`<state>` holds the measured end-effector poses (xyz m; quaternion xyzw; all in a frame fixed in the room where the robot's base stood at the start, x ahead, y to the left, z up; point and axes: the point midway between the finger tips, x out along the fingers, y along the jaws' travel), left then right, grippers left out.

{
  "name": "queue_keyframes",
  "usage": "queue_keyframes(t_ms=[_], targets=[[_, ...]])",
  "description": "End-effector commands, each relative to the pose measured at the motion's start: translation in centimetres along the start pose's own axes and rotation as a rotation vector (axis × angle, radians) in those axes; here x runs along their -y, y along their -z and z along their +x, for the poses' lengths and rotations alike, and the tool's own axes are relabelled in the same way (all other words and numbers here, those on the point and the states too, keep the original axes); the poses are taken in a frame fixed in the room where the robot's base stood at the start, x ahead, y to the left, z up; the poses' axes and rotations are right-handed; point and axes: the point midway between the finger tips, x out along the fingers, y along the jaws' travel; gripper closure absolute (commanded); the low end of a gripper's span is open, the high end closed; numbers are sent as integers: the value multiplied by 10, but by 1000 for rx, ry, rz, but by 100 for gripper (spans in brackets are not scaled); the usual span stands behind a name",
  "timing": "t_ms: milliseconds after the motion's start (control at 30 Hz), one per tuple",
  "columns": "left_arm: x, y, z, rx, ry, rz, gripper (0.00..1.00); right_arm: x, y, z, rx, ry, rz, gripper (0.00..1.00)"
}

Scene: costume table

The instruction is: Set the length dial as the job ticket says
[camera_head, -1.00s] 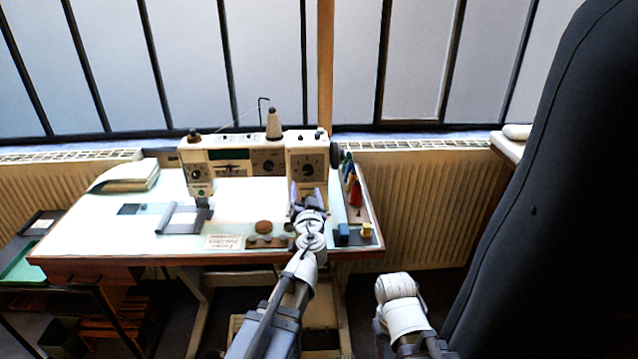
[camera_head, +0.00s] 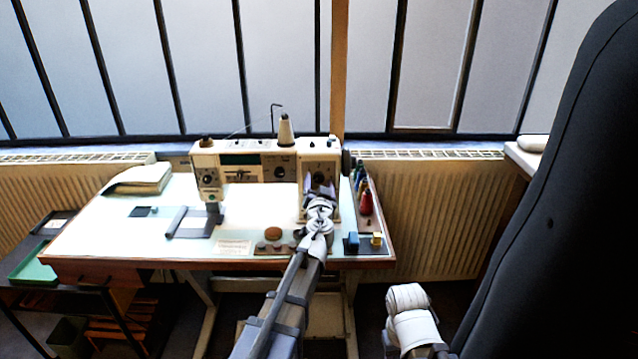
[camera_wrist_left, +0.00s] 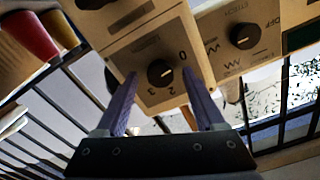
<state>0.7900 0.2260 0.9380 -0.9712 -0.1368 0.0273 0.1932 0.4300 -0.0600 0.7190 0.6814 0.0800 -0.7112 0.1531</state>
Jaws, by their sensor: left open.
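The cream sewing machine (camera_head: 240,165) stands at the back of the table. A black dial (camera_wrist_left: 160,72) with a pale pointer mark sits on its right-hand panel, marked 0, 2 and 3 in the left wrist view. The pointer seems to point between 0 and 2; its exact setting is unclear. My left gripper (camera_head: 321,188) is open in front of this dial, its purple fingers (camera_wrist_left: 160,85) on either side of it; contact cannot be told. A card with print (camera_head: 234,246), perhaps the job ticket, is at the table's front; its text is unreadable.
A second dial (camera_wrist_left: 243,36) with zigzag signs is beside the first. Thread spools (camera_head: 366,203) stand in a tray at the right edge. Blue and yellow blocks (camera_head: 377,239) lie at front right. A dark chair (camera_head: 560,220) fills the right side.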

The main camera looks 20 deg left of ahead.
Motion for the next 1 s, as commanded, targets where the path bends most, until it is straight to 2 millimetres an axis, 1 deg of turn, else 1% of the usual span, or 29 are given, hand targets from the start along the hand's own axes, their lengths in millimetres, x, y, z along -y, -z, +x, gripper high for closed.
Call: queue_keyframes(t_ms=[33,267,867,900,1000], targets=[[0,0,3,0,0,0,29,0,0,0,0,0,0,50],[0,0,2,0,0,0,30,0,0,0,0,0,0,50],[0,0,2,0,0,0,98,0,0,0,0,0,0,50],[0,0,2,0,0,0,100,0,0,0,0,0,0,50],[0,0,2,0,0,0,100,0,0,0,0,0,0,50]])
